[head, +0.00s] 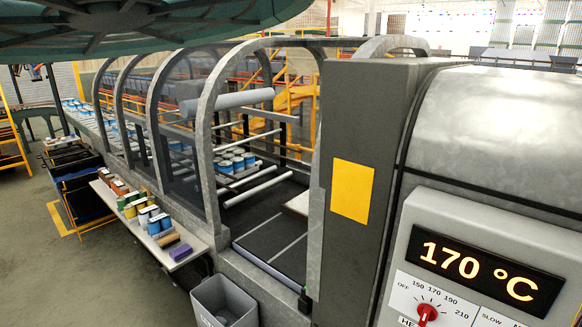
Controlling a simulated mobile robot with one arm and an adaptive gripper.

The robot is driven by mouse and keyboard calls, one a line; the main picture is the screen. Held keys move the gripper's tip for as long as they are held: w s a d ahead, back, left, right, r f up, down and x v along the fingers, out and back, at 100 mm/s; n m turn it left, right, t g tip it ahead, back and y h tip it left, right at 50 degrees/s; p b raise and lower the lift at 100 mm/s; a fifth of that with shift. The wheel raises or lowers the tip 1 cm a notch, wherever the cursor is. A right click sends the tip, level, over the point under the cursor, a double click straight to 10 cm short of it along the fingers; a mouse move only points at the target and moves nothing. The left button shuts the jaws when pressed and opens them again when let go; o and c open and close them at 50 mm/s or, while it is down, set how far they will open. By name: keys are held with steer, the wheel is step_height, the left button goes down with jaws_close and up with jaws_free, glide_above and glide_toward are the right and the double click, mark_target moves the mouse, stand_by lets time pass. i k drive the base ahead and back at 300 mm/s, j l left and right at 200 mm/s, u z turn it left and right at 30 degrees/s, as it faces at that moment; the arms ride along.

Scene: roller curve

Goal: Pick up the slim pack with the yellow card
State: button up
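Several small packs stand on a narrow pale side table (198,240) along the machine's left side. A yellow-sided pack (131,209) is among them, near the middle of the row. I cannot tell at this size whether it is slim or bears a card. White-topped packs with blue sides (158,225) stand nearer. A brown pack (168,240) and a purple pack (181,252) lie at the near end. My gripper is not in view.
A grey bin (224,303) stands below the table's near end. Dark crates (75,160) stand beyond its far end. The arched machine frame (207,130) rises beside the table. Blue-and-white cans (236,158) sit inside on the rollers. Open floor (110,285) lies left of the table.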

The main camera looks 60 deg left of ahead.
mark_target(131, 210)
steer(key=k+j, duration=0.2)
steer(key=j, duration=0.85)
steer(key=k+j, duration=0.15)
steer(key=j, duration=0.85)
steer(key=k+j, duration=0.2)
steer(key=j, duration=0.85)
steer(key=k+j, duration=0.15)
steer(key=j, duration=0.85)
steer(key=k+j, duration=0.2)
steer(key=j, duration=0.85)
steer(key=k+j, duration=0.15)
steer(key=j, duration=0.85)
steer(key=k+j, duration=0.2)
steer(key=j, duration=0.85)
steer(key=k+j, duration=0.2)
steer(key=j, duration=0.8)
steer(key=i+j, duration=0.25)
